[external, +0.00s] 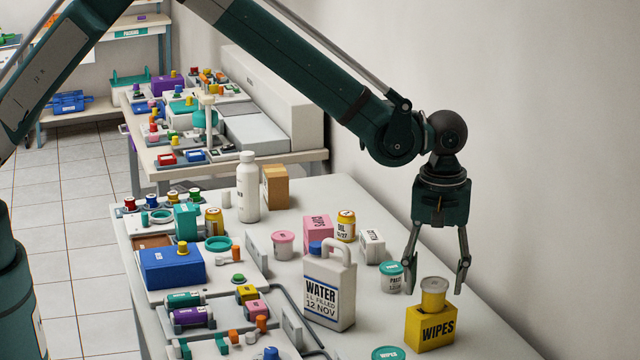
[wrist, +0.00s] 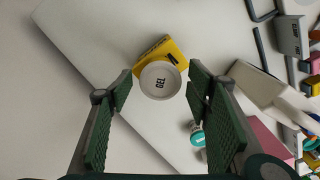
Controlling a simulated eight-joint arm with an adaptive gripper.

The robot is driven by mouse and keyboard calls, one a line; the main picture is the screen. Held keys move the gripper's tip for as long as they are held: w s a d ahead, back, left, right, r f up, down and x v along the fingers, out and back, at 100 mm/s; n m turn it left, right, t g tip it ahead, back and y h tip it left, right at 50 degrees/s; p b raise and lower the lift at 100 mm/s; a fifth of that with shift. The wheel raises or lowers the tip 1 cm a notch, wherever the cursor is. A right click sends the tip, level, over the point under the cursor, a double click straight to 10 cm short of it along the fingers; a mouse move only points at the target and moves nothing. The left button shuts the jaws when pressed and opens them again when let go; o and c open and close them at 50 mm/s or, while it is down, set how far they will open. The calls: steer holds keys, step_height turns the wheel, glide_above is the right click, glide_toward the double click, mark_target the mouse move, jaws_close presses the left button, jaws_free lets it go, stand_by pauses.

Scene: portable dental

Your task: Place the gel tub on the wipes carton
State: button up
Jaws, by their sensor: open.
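In the wrist view, the tub's round lid, marked GEL (wrist: 160,80), covers much of the carton (wrist: 157,48). My gripper (external: 435,288) is open, pointing down over the tub. Its fingertips are on either side of the tub, with a visible gap on each side. The wrist view also shows the lid between the spread fingers. The underside of the tub is hidden.
A white tub with a teal lid (external: 390,277) stands just left of the gripper. A white water jug (external: 329,290) is further left. A teal lid marked WIPES (external: 388,354) shows at the bottom edge. The table right of the carton is clear.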

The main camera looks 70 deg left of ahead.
mark_target(434, 282)
step_height(434, 282, up, 11)
stand_by(0.6)
steer(key=shift+r, duration=0.1)
stand_by(0.4)
steer(key=s+a+r+m+t, duration=0.2)
steer(key=s+a+r+m, duration=0.1)
steer(key=s+a+r, duration=0.65)
steer(key=s+a+r+m+t, duration=0.1)
steer(key=s+a+r+m, duration=0.1)
steer(key=s+a+r, duration=0.75)
steer(key=s+a+f+m+t, duration=0.1)
steer(key=s+a+m+t, duration=0.1)
steer(key=s, duration=1.3)
steer(key=s+a+f+m+t, duration=0.1)
steer(key=s+a+m, duration=0.3)
steer(key=s, duration=1.1)
steer(key=shift+s+a+t, duration=0.35)
steer(key=shift+a+t, duration=0.15)
steer(key=shift+t, duration=0.1)
